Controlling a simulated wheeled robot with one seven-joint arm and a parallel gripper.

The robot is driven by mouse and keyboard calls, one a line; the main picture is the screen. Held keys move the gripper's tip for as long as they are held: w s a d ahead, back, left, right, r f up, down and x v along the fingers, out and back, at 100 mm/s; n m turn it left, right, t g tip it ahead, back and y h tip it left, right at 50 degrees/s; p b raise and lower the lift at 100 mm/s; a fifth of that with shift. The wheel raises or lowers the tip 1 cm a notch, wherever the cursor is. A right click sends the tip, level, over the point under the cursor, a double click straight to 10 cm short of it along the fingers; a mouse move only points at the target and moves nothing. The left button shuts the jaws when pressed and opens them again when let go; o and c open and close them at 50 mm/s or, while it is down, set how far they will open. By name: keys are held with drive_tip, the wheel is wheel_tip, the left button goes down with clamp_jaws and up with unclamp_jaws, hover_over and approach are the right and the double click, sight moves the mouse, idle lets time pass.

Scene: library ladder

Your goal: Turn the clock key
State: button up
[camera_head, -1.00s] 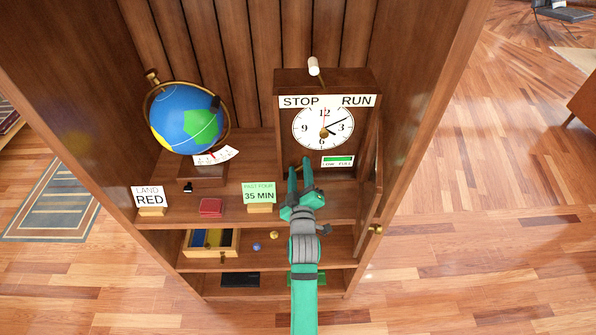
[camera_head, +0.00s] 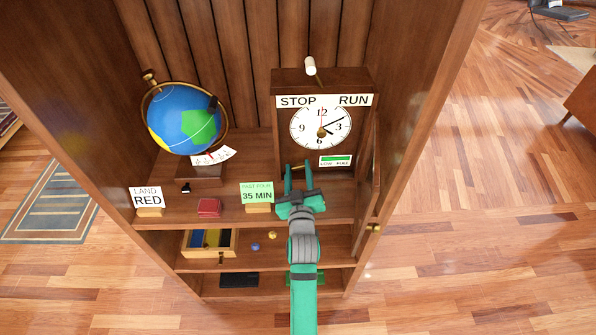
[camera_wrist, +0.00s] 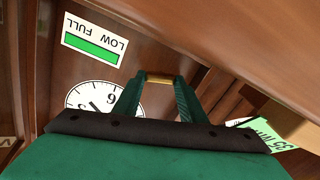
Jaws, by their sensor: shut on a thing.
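The wooden clock (camera_head: 359,150) stands on the shelf at the right. Its white dial (camera_head: 336,136) shows in the head view, and part of it shows upside down in the wrist view (camera_wrist: 82,94). The brass clock key (camera_wrist: 160,77) lies between my fingertips in the wrist view; in the head view it is a small brass bit low on the clock's front. My gripper (camera_head: 297,166) is shut on the key, and the fingers hide part of it. A LOW–FULL gauge (camera_head: 336,161) with a long green bar sits under the dial.
A white-tipped lever (camera_head: 310,66) stands above the STOP/RUN label. A globe (camera_head: 184,119), a LAND RED card (camera_head: 147,196), a red box (camera_head: 209,207) and a 35 MIN card (camera_head: 257,192) share the shelf. An open drawer (camera_head: 186,252) is below. The clock's door (camera_head: 373,185) stands open at right.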

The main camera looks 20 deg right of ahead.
drive_tip(key=shift+m, duration=0.3)
drive_tip(key=o, duration=1.1)
drive_tip(key=shift+w, duration=0.1)
drive_tip(key=shift+c, duration=0.2)
drive_tip(key=shift+a, duration=0.25)
drive_tip(key=shift+d, duration=0.35)
drive_tip(key=v, duration=1.1)
